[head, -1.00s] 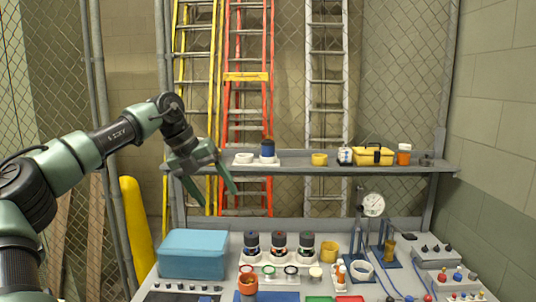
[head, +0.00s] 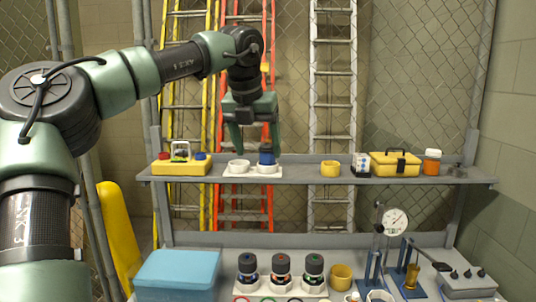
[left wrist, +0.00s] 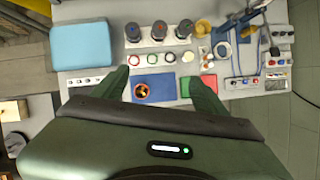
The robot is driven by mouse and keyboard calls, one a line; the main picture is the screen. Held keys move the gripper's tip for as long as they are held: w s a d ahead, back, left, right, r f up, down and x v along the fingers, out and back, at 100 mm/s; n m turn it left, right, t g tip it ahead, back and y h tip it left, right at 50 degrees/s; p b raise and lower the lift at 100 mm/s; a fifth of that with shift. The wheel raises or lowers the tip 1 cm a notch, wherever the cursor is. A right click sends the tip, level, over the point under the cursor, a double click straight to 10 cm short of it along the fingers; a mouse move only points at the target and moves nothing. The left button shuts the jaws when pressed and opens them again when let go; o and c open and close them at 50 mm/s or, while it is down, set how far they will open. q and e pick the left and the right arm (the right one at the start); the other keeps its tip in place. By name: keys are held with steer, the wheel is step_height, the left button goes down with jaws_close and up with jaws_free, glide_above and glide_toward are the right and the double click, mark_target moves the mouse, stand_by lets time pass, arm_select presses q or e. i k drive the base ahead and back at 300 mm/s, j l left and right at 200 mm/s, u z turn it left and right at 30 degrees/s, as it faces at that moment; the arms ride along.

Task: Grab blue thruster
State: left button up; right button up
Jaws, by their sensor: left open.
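Three dark thrusters stand upright in a row in white holders on the bench. The left one, the blue-marked thruster (head: 247,265), has a blue-marked top; it also shows in the left wrist view (left wrist: 133,32). Beside it are the red-marked thruster (head: 280,266) and the green-marked thruster (head: 314,266). My left gripper (head: 254,150) is open, fingers pointing down, empty. In the head view it overlaps a blue cylinder (head: 267,156) on the shelf. In the left wrist view its fingers (left wrist: 160,84) are well above the bench, below the thrusters in the picture. My right gripper is out of view.
A grey shelf (head: 300,173) runs above the bench's back, with a yellow toolbox (head: 395,164) and small cups. A blue box (head: 178,270) lies left of the thrusters. A gauge stand (head: 377,240) stands to their right. A blue mat (left wrist: 162,82) holds an orange-rimmed part (left wrist: 142,91).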

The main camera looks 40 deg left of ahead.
mark_target(267, 159)
steer(key=i+j, duration=0.4)
steer(key=j, duration=0.15)
steer(key=i+j, duration=0.45)
steer(key=j, duration=0.1)
